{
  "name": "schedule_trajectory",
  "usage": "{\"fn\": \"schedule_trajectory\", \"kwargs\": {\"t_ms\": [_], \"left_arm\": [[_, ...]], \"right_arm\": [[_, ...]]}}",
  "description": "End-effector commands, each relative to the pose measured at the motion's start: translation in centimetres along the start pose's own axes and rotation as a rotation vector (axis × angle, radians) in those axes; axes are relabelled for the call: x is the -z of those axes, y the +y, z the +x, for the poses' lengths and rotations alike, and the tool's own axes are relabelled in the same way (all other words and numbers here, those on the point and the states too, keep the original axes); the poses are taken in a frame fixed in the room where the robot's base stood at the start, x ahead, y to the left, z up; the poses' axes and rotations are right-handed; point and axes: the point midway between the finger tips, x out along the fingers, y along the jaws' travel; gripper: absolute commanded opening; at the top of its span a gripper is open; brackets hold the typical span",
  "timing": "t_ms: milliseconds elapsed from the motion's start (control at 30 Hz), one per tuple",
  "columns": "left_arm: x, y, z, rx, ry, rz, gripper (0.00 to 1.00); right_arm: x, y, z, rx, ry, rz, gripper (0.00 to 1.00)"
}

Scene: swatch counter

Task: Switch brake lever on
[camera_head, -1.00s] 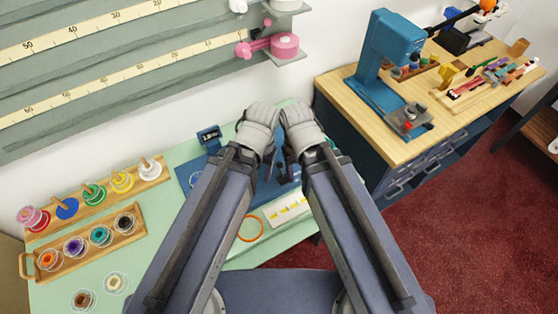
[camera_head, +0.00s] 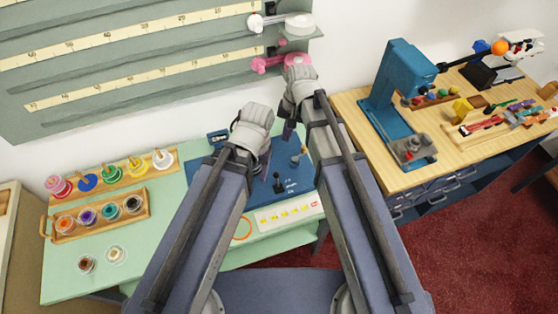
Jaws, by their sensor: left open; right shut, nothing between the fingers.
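No label that I can read marks the brake lever. A blue panel (camera_head: 290,192) on the green counter carries small upright levers: a dark one (camera_head: 278,183) and one with a pale top (camera_head: 298,156). I cannot tell which is the brake lever. My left gripper (camera_head: 264,166) is open above the panel's left part, partly covering it. My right gripper (camera_head: 288,131) is shut and empty, higher in the picture, near the panel's far edge and below the wall rail.
A pink clamp-like piece (camera_head: 283,62) and a white one (camera_head: 287,22) sit on the ruled wall rack (camera_head: 120,75). A white strip with yellow marks (camera_head: 287,213) lies before the panel. A wooden bench (camera_head: 460,140) stands right.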

Motion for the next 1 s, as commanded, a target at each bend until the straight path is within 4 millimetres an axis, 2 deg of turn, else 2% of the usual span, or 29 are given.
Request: {"fn": "schedule_trajectory", "kwargs": {"t_ms": [267, 467, 667, 1000], "left_arm": [[0.0, 0.0, 0.1, 0.0, 0.0, 0.0, 0.57], [0.1, 0.1, 1.0, 0.0, 0.0, 0.0, 0.57], [0.2, 0.3, 3.0, 0.0, 0.0, -0.001, 0.57], [0.5, 0.7, 7.8, 0.0, 0.0, -0.002, 0.57]], "right_arm": [[-0.1, 0.1, 0.1, -0.001, 0.0, -0.003, 0.0], [-0.1, 0.1, 1.0, -0.002, 0.0, -0.004, 0.0], [-0.1, 0.1, 3.0, -0.002, 0.0, -0.004, 0.0], [0.0, 0.2, 7.9, -0.002, 0.0, -0.005, 0.0]]}}
